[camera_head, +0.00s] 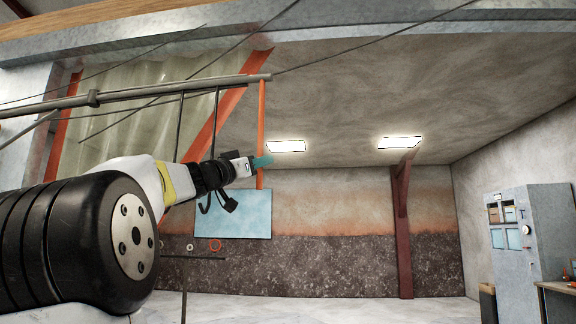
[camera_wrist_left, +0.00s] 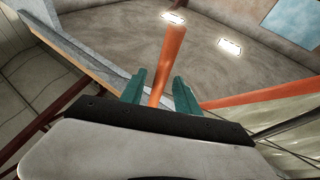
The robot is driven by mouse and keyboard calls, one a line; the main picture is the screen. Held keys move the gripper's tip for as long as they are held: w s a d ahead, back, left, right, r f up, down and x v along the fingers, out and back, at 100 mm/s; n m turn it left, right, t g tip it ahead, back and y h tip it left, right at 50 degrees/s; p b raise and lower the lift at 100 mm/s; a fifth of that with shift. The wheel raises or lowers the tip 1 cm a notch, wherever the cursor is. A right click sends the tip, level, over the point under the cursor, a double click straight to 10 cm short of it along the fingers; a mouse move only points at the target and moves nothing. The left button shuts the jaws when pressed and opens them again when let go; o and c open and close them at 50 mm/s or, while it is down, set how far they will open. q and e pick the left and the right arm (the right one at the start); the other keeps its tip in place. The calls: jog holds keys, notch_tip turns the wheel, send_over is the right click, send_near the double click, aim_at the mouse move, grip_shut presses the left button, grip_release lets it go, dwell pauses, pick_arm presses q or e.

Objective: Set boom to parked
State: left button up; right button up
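A long grey pole, which looks like the boom (camera_head: 150,92), runs across the upper left of the head view, its end near the middle. A thin orange rod (camera_head: 262,120) hangs down from that end. My left gripper (camera_head: 263,160) is raised at the rod's lower part, its teal fingers overlapping it in this view. In the left wrist view, the orange rod (camera_wrist_left: 168,62) stands between the two teal fingertips (camera_wrist_left: 160,90). The fingers are apart, with a gap showing on both sides of the rod. My right gripper is out of view.
Dark cables and hooks hang near my left wrist. A pale blue panel (camera_head: 233,213) is on the back wall behind the gripper. A dark red post (camera_head: 403,230) and a grey cabinet (camera_head: 531,245) stand to the right. The floor between looks clear.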

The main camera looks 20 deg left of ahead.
pick_arm(q)
jog(key=x, duration=0.3)
jog(key=shift+w+d, duration=0.1)
jog(key=shift+w, duration=0.2)
grip_shut()
dwell(1.2)
